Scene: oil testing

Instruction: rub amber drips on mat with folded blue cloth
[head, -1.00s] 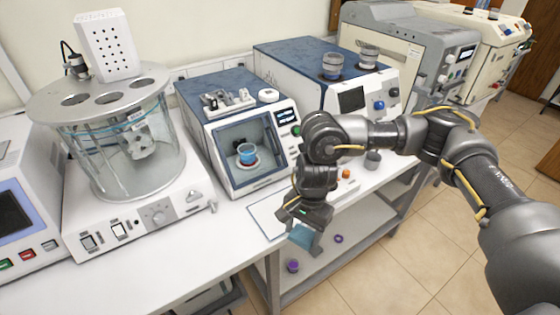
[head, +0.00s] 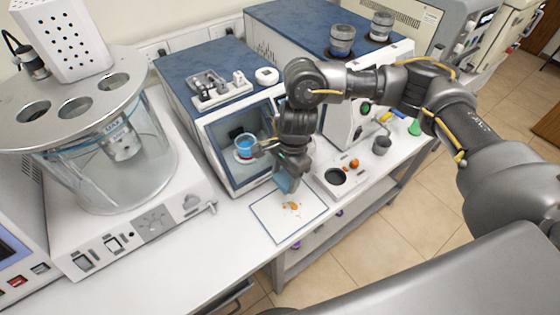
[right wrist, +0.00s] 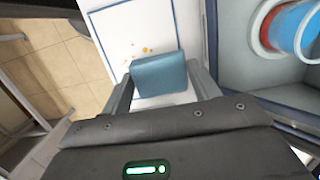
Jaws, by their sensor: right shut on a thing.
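My right gripper (head: 286,174) is shut on the folded blue cloth (head: 284,183). It holds the cloth over the back edge of the white mat (head: 272,226). Amber drips (head: 291,205) lie in the middle of the mat, just in front of the cloth. In the right wrist view the blue cloth (right wrist: 158,75) sits between the two fingers. The amber drips (right wrist: 147,49) show just beyond its edge on the mat (right wrist: 125,22). I cannot tell whether the cloth touches the mat. My left gripper is out of view.
A blue-topped box with an open chamber (head: 238,148) stands behind the mat, holding a cup of blue liquid (head: 245,144). A small panel with a dark round hole (head: 335,177) and a grey cup (head: 381,145) are to the right. The bench left of the mat is clear.

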